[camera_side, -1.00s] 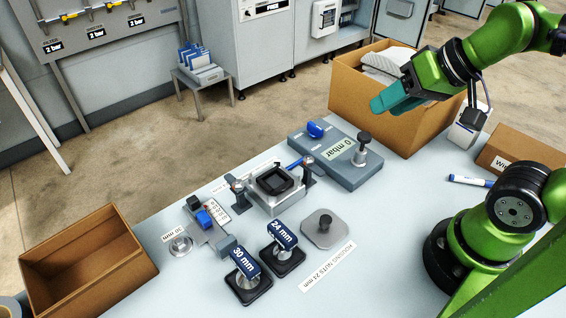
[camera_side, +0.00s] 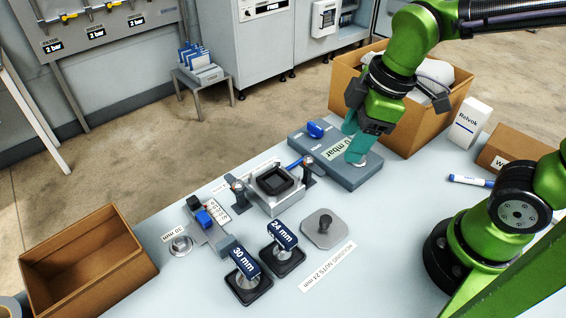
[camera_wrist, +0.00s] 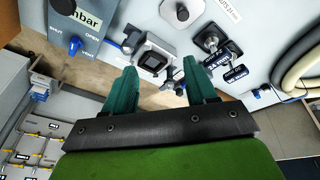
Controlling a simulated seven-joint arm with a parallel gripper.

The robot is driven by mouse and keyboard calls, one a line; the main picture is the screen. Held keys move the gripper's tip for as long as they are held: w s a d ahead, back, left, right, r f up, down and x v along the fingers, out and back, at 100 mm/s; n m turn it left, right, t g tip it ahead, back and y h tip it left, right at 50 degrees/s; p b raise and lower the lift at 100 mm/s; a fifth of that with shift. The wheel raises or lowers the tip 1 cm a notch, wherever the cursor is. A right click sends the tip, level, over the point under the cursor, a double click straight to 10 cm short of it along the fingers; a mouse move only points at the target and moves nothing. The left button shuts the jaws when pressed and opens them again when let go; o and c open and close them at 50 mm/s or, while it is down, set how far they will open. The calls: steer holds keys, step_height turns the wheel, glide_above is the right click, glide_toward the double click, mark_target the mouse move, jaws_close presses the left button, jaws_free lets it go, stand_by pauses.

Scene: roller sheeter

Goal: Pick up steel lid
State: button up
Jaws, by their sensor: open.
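The steel lid (camera_side: 325,234) is a flat grey plate with a dark upright knob in its middle. It lies on the table to the right of the 24 mm piece in the side view. In the wrist view the lid (camera_wrist: 181,12) shows at the top edge, ahead of the fingers. My gripper (camera_side: 354,137) is open, with teal fingers, above the grey mbar panel and behind and right of the lid. In the wrist view my gripper (camera_wrist: 161,80) shows its two fingers apart with nothing between them.
The mbar panel (camera_side: 322,155) and a square clamp fixture (camera_side: 276,199) stand behind the lid. The 24 mm (camera_side: 284,250) and 30 mm (camera_side: 246,275) pieces are at its left. A large box (camera_side: 440,120) and marker (camera_side: 470,181) are at right. The table right of the lid is clear.

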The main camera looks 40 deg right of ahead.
steer(key=a+f+n+g, duration=0.2)
steer(key=a+n, duration=0.1)
steer(key=n, duration=0.7)
steer(key=n+h, duration=0.2)
steer(key=n, duration=1.1)
glide_above(326, 219)
steer(key=shift+g, duration=0.4)
steer(key=f, duration=1)
steer(key=shift+d+f, duration=0.1)
steer(key=shift+d, duration=0.15)
steer(key=shift+a+f, duration=0.2)
steer(key=shift+f, duration=2.75)
jaws_close()
